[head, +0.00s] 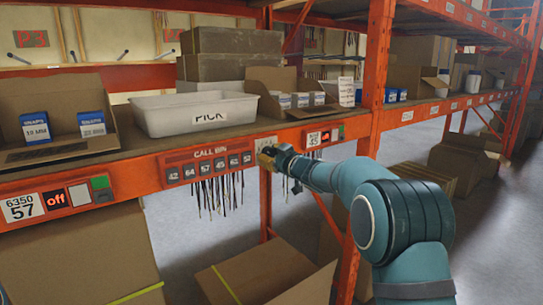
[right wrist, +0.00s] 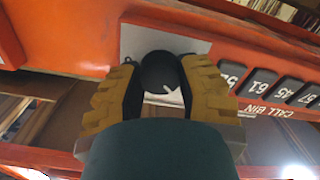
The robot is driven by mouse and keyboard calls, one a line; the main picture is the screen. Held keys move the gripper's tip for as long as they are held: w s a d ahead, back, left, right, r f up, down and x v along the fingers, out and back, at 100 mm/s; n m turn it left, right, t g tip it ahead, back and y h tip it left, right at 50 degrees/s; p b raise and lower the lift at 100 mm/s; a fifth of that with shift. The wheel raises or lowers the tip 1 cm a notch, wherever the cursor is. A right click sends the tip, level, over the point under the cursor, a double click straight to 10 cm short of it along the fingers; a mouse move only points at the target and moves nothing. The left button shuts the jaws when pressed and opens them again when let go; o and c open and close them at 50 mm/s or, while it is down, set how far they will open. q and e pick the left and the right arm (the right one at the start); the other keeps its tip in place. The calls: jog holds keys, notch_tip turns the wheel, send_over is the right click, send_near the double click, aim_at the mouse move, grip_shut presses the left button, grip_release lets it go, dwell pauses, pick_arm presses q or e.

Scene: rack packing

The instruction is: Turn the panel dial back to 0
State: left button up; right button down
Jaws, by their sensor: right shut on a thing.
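The panel dial (right wrist: 161,72) is a round black knob with a white pointer mark, on a pale plate (right wrist: 190,43) fixed to the orange shelf beam. In the right wrist view it sits between the two yellow, ridged fingers of my right gripper (right wrist: 158,85), which is shut on it. The pointer mark shows near the dial's lower right edge; scale numbers cannot be read. In the head view my right gripper (head: 268,158) is at the beam, just right of the CALL BIN panel, and hides the dial. My left gripper is not in view.
The CALL BIN panel (head: 208,165) with several dark numbered keys is close beside the dial. A white PICK tray (head: 185,131) and open cartons stand on the shelf above. Thin cords (head: 215,195) hang below the beam. Large cardboard boxes (head: 255,268) stand lower down.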

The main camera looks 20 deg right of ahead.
jog(key=n+b, duration=0.1)
jog(key=n, duration=0.3)
jog(key=shift+n+b, duration=0.35)
jog(key=shift+n, duration=1.35)
jog(key=c, duration=0.5)
grip_release()
jog(key=shift+w+d, duration=0.1)
jog(key=v, duration=1.2)
